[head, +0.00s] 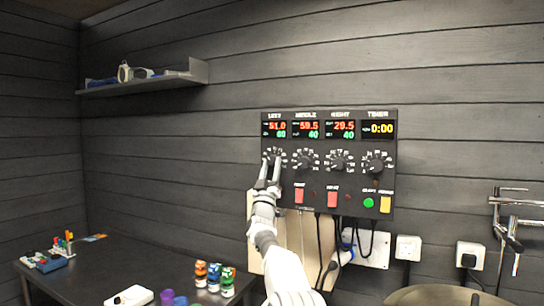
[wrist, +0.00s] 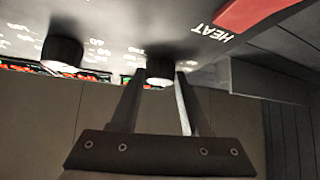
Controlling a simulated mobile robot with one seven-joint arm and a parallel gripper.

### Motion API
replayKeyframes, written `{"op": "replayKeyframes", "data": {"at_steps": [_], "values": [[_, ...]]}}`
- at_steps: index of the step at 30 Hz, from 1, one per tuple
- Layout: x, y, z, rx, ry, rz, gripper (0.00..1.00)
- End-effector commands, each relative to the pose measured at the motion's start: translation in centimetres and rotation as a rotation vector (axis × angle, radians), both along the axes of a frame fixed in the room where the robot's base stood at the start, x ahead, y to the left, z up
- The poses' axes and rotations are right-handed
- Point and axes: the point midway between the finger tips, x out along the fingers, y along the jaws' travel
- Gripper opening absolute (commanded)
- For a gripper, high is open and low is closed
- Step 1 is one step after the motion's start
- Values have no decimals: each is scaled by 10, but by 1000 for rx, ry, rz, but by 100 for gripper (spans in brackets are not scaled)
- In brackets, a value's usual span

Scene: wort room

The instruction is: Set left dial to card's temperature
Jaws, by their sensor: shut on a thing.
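The left dial (head: 273,154) is a black knob on the black control panel (head: 350,192), under the LEFT display (head: 276,128). That display shows about 51.0 in red and a green number that looks like 60. My gripper (head: 270,168) is at the left dial, its fingers pointing up at the panel. In the wrist view, the fingers (wrist: 160,82) stand on either side of the black knob (wrist: 160,66) and are shut on it. The fingers partly hide the knob, so its pointer cannot be read. I cannot make out a temperature card.
The middle dial (head: 306,159), right dial (head: 340,160) and timer dial (head: 377,162) sit in a row to the right. Red switches (head: 299,195) are just below. A dark table (head: 90,270) holds coloured jars (head: 214,276). A shelf (head: 150,82) hangs upper left.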

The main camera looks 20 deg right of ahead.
Motion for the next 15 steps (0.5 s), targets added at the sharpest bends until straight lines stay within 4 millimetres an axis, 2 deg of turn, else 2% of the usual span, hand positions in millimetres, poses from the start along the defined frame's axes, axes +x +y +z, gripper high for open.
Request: {"op": "replayKeyframes", "data": {"at_steps": [1, 15], "values": [[1, 0, 5, 16, -11, 1, 0], [2, 1, 1, 94, -94, 1, 0]]}}
